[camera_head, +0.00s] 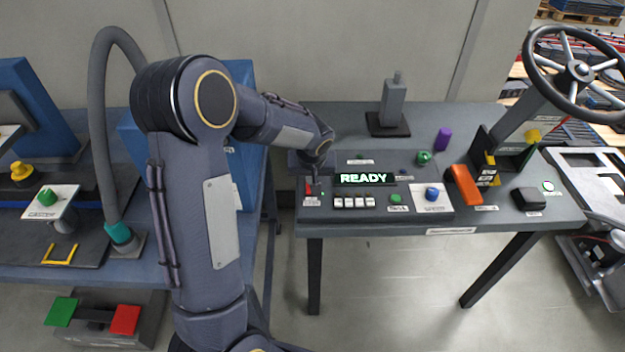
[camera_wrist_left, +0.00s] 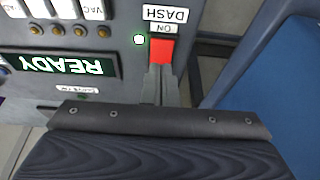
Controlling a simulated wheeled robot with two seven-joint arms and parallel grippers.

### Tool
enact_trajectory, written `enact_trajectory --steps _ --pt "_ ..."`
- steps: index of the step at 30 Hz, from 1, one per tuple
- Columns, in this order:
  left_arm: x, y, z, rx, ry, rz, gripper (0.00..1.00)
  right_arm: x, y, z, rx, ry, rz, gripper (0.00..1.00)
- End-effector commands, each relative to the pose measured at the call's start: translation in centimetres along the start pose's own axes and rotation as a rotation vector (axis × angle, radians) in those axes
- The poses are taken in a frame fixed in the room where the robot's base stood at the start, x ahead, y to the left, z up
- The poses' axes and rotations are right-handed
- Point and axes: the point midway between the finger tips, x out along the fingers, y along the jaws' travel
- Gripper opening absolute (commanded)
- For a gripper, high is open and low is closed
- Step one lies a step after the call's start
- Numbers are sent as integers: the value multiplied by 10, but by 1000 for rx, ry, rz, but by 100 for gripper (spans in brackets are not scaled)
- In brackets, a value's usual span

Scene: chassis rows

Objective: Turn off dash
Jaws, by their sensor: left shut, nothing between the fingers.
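The dash panel (camera_head: 400,165) is on the right-hand table, and its display (camera_head: 362,179) reads READY in lit green. A red rocker switch (camera_head: 308,188) sits at the panel's left end. In the left wrist view the red switch (camera_wrist_left: 162,50) appears upside down, with labels reading ON and DASH (camera_wrist_left: 166,14). A small lamp (camera_wrist_left: 139,39) beside it is lit. My left gripper (camera_head: 316,187) is shut and empty. Its fingertips (camera_wrist_left: 160,72) are right at the switch's edge; I cannot tell whether they touch it. My right gripper is not in view.
White buttons (camera_head: 353,202), a green button (camera_head: 395,198) and a blue knob (camera_head: 432,193) lie right of the switch. An orange lever (camera_head: 463,185) and a steering wheel (camera_head: 578,71) stand farther right. A blue cabinet (camera_wrist_left: 265,85) is close beside the gripper.

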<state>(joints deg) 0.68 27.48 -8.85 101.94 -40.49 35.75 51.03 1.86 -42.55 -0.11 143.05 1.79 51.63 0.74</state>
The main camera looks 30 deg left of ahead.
Motion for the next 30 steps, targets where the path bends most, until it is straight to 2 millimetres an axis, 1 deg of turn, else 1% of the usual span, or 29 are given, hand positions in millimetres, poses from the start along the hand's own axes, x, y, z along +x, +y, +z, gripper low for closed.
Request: enact_trajectory --steps 1,2,3,4,9,12,15,18,21,30 --pt "-18 -1 -9 -2 3 2 0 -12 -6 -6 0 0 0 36" --pt "-25 -2 -12 -1 3 1 0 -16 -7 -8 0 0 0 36" --pt "-28 -1 -9 -1 7 4 0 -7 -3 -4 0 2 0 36" --pt "-35 0 -8 -1 7 5 0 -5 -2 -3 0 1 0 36" --pt "-74 -1 -8 -1 7 5 0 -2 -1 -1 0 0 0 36" --pt "-91 -1 -7 0 5 4 0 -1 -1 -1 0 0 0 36" --pt "-104 -1 -7 1 4 3 0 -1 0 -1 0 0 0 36" --pt "-111 -1 -6 1 2 2 0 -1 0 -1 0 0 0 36" --pt "-114 -1 -6 1 2 2 0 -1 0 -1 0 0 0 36" --pt "-114 -1 -6 0 1 1 0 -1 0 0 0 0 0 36"
